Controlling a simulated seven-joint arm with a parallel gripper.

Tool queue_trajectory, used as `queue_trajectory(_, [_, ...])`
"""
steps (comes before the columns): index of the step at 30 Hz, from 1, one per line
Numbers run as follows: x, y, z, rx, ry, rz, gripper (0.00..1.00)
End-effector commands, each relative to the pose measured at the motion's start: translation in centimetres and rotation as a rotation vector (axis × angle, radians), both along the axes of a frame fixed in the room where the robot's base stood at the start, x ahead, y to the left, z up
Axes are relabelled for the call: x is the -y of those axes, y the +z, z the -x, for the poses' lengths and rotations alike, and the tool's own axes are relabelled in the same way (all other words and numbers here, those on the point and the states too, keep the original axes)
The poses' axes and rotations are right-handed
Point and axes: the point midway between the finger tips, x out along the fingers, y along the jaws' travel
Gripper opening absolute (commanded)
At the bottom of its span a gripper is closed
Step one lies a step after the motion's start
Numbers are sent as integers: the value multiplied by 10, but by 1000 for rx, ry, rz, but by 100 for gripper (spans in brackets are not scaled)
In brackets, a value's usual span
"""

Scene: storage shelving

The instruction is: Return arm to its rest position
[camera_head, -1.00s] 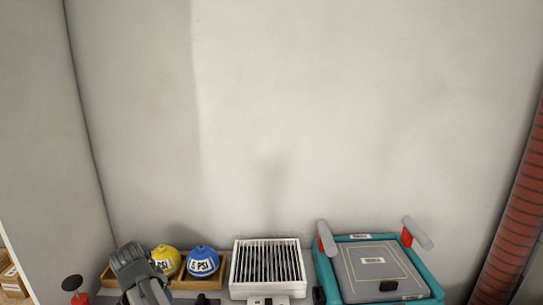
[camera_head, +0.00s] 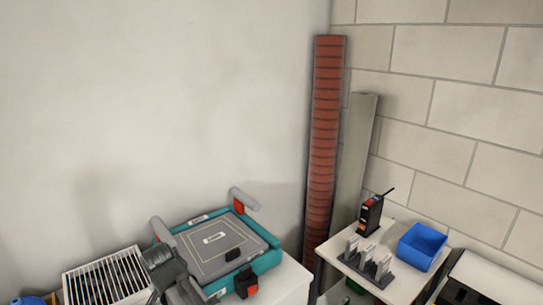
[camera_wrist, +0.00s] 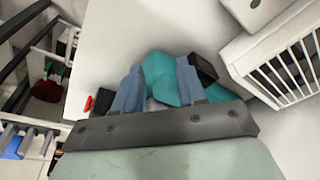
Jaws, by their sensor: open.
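My gripper (camera_wrist: 161,78) shows in the wrist view with its two blue-grey fingers spread apart. Teal shapes lie between and behind the fingers; I cannot tell what they belong to, and I see nothing clearly held. In the head view a grey part of my arm (camera_head: 170,274) stands at the bottom, in front of the left side of the teal-edged grey case (camera_head: 213,240). The fingertips cannot be made out there.
A white slatted box (camera_head: 104,281) sits left of the case; it also shows in the wrist view (camera_wrist: 284,62). On the right, a white table (camera_head: 399,283) holds a blue bin (camera_head: 422,246) and a black handheld device (camera_head: 371,214). A red ribbed column (camera_head: 325,140) stands in the corner.

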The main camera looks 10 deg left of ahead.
Motion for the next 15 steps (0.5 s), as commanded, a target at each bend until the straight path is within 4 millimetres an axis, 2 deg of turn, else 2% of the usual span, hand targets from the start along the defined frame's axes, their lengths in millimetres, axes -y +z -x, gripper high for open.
queue_trajectory(1, [25,-2,-7,-7,-31,-2,40])
queue_trajectory(6, [87,-8,-29,-25,-118,-7,40])
queue_trajectory(11, [147,-17,-42,-46,-199,-11,40])
queue_trajectory(15, [199,-34,-49,-73,-257,-5,40])
